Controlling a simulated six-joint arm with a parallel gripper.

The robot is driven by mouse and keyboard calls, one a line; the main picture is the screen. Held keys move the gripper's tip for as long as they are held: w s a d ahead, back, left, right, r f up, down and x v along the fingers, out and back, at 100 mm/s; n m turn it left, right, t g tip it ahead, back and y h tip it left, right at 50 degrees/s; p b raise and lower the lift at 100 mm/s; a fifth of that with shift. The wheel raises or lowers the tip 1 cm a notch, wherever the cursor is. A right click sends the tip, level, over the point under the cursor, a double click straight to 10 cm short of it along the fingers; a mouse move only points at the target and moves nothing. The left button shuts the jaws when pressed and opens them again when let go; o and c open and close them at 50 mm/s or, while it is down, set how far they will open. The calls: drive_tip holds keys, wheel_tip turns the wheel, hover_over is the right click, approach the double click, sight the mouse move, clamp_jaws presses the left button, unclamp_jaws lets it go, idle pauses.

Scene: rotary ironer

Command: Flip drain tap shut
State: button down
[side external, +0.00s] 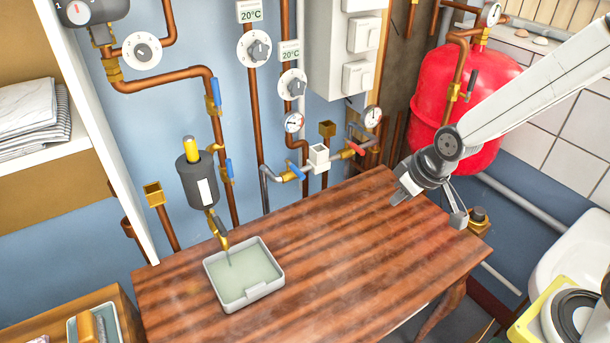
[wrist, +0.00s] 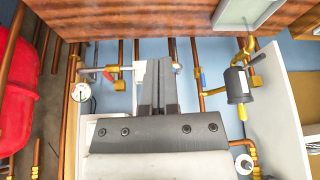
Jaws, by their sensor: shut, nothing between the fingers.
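The drain tap (side external: 220,232) is a small brass fitting with a dark lever, below a dark grey cylinder (side external: 196,180) with a yellow top. A thin stream runs from it into a pale tray (side external: 277,287) holding greenish liquid. The lever's exact angle is too small to tell. In the wrist view, the picture is inverted: the tap (wrist: 246,46) sits at upper right, between the cylinder (wrist: 238,86) and the tray (wrist: 226,14). My gripper (side external: 400,194) is shut and empty over the table's right back part, well right of the tap. Its fingers also show in the wrist view (wrist: 161,66).
The wooden table (side external: 330,270) is clear between tray and gripper. Copper pipes with blue-handled valves (side external: 297,170), a red-handled valve (side external: 356,148) and gauges (side external: 294,122) line the wall behind. A red tank (side external: 450,90) stands at right, a white shelf unit (side external: 100,140) at left.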

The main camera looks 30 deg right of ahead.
drive_tip(key=w+a+n+t+y, duration=0.1)
drive_tip(key=w+a+n+t, duration=0.25)
drive_tip(key=w+a, duration=0.9)
drive_tip(key=n+t+h, duration=0.2)
drive_tip(key=n+t, duration=0.1)
drive_tip(key=t, duration=0.4)
hover_over(217, 222)
drive_tip(key=s+a, duration=0.1)
drive_tip(key=s, duration=0.5)
wheel_tip(217, 222, down, 2)
drive_tip(key=s+a+f+h, duration=0.3)
drive_tip(key=s+a+f, duration=0.1)
drive_tip(key=s+a, duration=0.2)
drive_tip(key=shift+a+f+n+t, duration=0.2)
drive_tip(key=shift+f+n+t, duration=0.15)
drive_tip(key=shift+f, duration=0.05)
drive_tip(key=w+d+f, duration=0.3)
drive_tip(key=w+d, duration=0.2)
drive_tip(key=w, duration=0.4)
drive_tip(key=shift+w+d+f, duration=0.2)
drive_tip(key=shift+w+f, duration=0.05)
